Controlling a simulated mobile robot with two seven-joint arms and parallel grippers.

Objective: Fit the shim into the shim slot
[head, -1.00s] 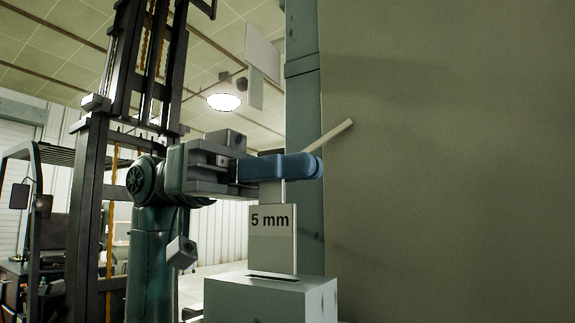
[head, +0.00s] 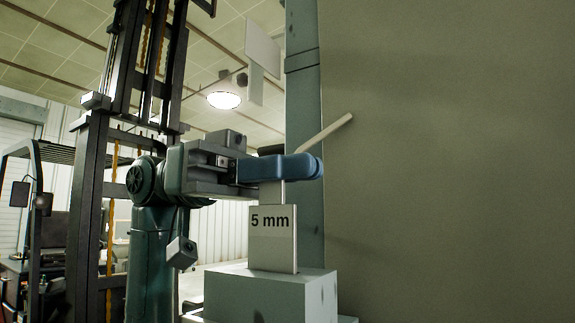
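The shim is a flat pale plate marked "5 mm" (head: 271,240), hanging upright under my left gripper. My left gripper (head: 298,167) has blue fingers shut on the narrow upper part of the shim. The shim's lower edge meets the top of a pale block (head: 270,300), the block that bears the shim slot. The slot opening is hidden at the shim's lower edge. I cannot tell how deep the shim sits in it. My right gripper is not in view.
A large plain grey-beige surface (head: 450,160) fills the right side. A grey-green post (head: 303,100) stands behind the gripper, and a thin pale rod (head: 325,132) slants up beside the fingers. A dark forklift-like mast (head: 90,190) stands at the left.

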